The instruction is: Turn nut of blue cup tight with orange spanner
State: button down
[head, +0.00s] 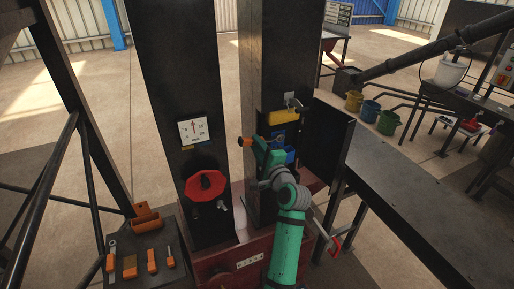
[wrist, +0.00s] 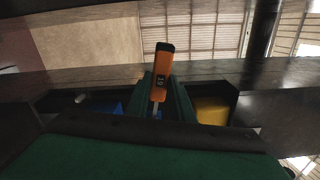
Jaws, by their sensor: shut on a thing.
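My gripper (head: 259,148) is at the right-hand dark column of the press, shut on an orange tool with a black end (head: 245,142), which I take to be the spanner. In the wrist view the orange handle (wrist: 162,82) stands up between the green fingers (wrist: 160,105); its working end is hidden. A blue part (head: 279,138), likely the blue cup, sits in the column's recess behind my gripper, below a yellow part (head: 283,117). Blue (wrist: 104,109) and yellow (wrist: 211,110) also show either side of the fingers. The nut cannot be made out, nor whether the spanner touches it.
A red handwheel (head: 205,185) and a white gauge (head: 194,131) are on the left column. A tool table (head: 170,281) with several orange-handled tools stands at lower left. A long dark bench (head: 410,185) runs along the right. Yellow, blue and green buckets (head: 370,110) stand beyond it.

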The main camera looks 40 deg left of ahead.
jog(key=shift+a+r, duration=0.1)
jog(key=r+m, duration=0.1)
jog(key=w+r+m, duration=0.1)
jog(key=r+m, duration=0.1)
jog(key=shift+d+r, duration=0.1)
jog(key=shift+d, duration=0.1)
dwell(0.3)
jog(key=r+m, duration=0.1)
jog(key=w+d+r+m, duration=0.1)
jog(key=m, duration=0.1)
jog(key=shift+w+r, duration=0.1)
jog(key=shift+w, duration=0.2)
dwell(0.5)
jog(key=shift+d, duration=0.1)
